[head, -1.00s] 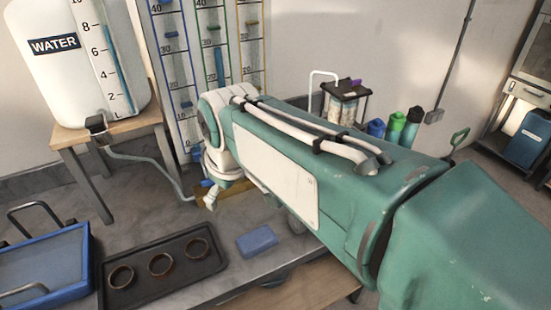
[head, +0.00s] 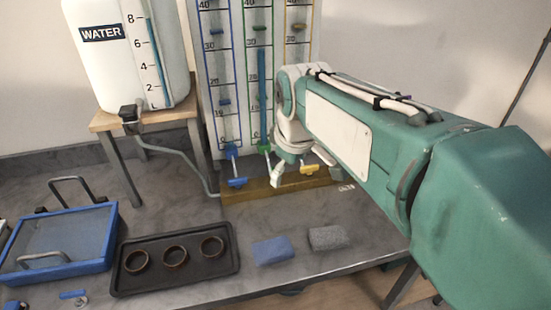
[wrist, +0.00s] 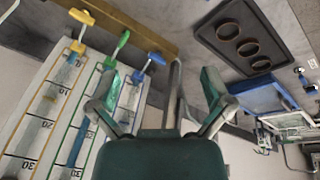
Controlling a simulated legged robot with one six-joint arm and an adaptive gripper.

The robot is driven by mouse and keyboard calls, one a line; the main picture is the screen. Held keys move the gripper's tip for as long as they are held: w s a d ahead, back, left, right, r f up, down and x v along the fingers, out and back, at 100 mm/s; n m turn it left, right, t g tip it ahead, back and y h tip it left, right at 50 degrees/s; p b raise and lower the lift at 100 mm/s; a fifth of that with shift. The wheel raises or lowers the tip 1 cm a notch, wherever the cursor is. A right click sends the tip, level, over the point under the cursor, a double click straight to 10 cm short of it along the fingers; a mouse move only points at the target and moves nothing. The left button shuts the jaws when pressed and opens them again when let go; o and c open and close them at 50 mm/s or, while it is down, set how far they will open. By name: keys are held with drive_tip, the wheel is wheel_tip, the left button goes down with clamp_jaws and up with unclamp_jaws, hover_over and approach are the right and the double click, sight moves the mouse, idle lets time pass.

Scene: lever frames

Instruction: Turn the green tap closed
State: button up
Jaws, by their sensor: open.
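The green tap (wrist: 122,41) stands between a yellow tap (wrist: 81,17) and a blue tap (wrist: 150,51) in the wrist view. Its handle lies in line with its tube, while the other two handles lie crosswise. In the head view a green part (head: 265,148) shows at the foot of the middle tube, and my wrist hides part of the area beside it. The blue tap (head: 237,183) and yellow tap (head: 308,169) show on either side. My gripper (wrist: 160,75) is open and empty, its fingers spread. The green tap is beyond its left finger, apart from it in the wrist view.
A wooden block (head: 245,194) runs below the tubes. A water tank (head: 125,50) stands on a stand at left, with a hose towards the block. A black tray (head: 190,278) with three rings, a blue tray (head: 108,243), a blue sponge (head: 272,250) and a grey block (head: 328,237) lie in front.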

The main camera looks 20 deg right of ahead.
drive_tip(key=w+d+f+n+g, duration=0.15)
drive_tip(key=w+f+n, duration=0.3)
drive_tip(key=w, duration=0.55)
drive_tip(key=w+d+f+n+g, duration=0.15)
drive_tip(key=w+f+n, duration=0.35)
drive_tip(key=w, duration=0.6)
drive_tip(key=shift+n, duration=0.45)
drive_tip(key=f, duration=1)
drive_tip(key=shift+s+a+f, duration=0.1)
drive_tip(key=shift+s+a, duration=0.1)
drive_tip(key=c, duration=0.9)
